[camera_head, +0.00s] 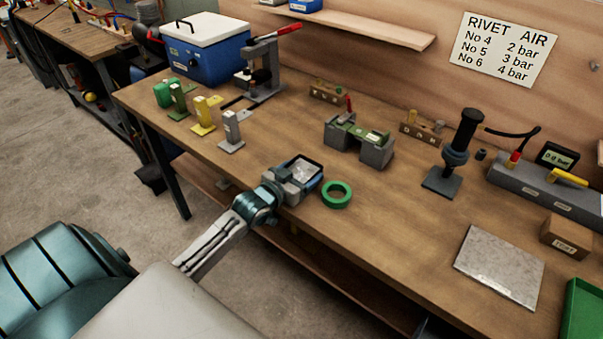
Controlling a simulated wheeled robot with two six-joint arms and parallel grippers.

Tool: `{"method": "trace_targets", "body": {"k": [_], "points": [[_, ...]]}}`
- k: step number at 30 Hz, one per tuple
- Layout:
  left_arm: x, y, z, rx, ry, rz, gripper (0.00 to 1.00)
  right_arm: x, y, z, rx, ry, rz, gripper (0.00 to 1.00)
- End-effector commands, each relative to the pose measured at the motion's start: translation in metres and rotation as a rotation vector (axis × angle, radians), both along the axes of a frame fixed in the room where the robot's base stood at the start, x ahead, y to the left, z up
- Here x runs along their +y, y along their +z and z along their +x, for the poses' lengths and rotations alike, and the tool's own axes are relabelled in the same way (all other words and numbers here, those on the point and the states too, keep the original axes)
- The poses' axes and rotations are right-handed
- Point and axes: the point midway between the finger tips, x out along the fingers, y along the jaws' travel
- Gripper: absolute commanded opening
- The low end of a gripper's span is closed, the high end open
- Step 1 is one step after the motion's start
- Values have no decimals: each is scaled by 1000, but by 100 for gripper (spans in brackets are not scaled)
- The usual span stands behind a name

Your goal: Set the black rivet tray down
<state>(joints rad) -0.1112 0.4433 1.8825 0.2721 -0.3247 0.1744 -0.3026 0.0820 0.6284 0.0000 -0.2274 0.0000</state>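The black rivet tray (307,165) is a small dark-rimmed tray with a pale grey, shiny content, close to the workbench's front edge in the head view. My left gripper (292,184) reaches in from the lower left and appears shut on the tray's near side. The gripper hides the near side of the tray. I cannot tell whether the tray's underside touches the bench top or is slightly above it. My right gripper is not in view.
A green ring (337,194) lies just right of the tray. A green-grey fixture (374,149) stands behind. Coloured stands (231,132) are to the left. A grey plate (499,267) lies on the right. Bare wood (400,220) lies between ring and plate.

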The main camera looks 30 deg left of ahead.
Motion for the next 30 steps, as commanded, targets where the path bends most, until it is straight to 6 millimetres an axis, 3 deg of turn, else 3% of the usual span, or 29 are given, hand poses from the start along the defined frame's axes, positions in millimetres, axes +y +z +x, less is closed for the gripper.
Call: {"method": "trace_targets", "body": {"k": [1,3,14,22,30], "points": [[0,0,0,0,0,0,59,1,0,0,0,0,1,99],[0,0,0,-1,0,0,45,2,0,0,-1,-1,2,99],[0,6,0,-1,-1,2,45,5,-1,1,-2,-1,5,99],[0,38,-1,-4,-3,3,45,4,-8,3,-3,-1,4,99],[-15,39,-66,4,-5,5,45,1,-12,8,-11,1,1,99]]}}
